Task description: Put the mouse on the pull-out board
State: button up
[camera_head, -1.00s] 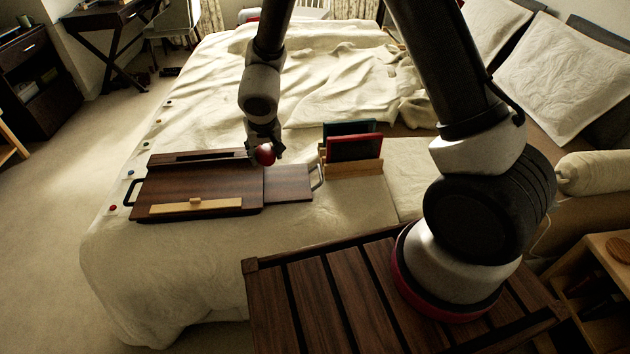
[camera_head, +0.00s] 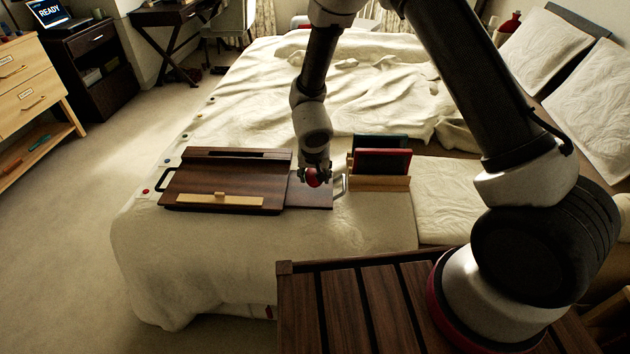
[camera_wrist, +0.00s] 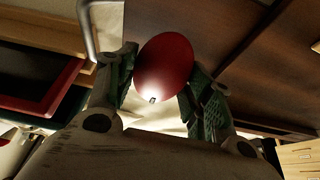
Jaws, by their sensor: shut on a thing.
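The mouse (camera_head: 313,178) is a smooth, rounded red thing. My gripper (camera_head: 316,174) is shut on it, and in the wrist view the red mouse (camera_wrist: 165,68) sits between the two green-padded fingers (camera_wrist: 168,88). The pull-out board (camera_head: 310,194) is a dark wooden panel reaching right from the lap desk (camera_head: 230,178), with a metal handle at its right end. In the head view the mouse is over the board; I cannot tell whether it touches it. The board also shows in the wrist view (camera_wrist: 212,30).
A wooden stand (camera_head: 379,182) with a red and a green framed tablet or book is just right of the board's handle. A light wooden strip (camera_head: 220,199) lies along the desk's front. Cream bedding (camera_head: 330,226) in front of the desk is clear.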

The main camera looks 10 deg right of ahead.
aim_at(315, 181)
jog(key=shift+f, duration=1.55)
jog(key=shift+f, duration=0.15)
jog(key=o, duration=1)
jog(key=shift+o, duration=0.2)
jog(key=v, duration=1.2)
jog(key=shift+w+r, duration=0.1)
jog(key=shift+r, duration=0.15)
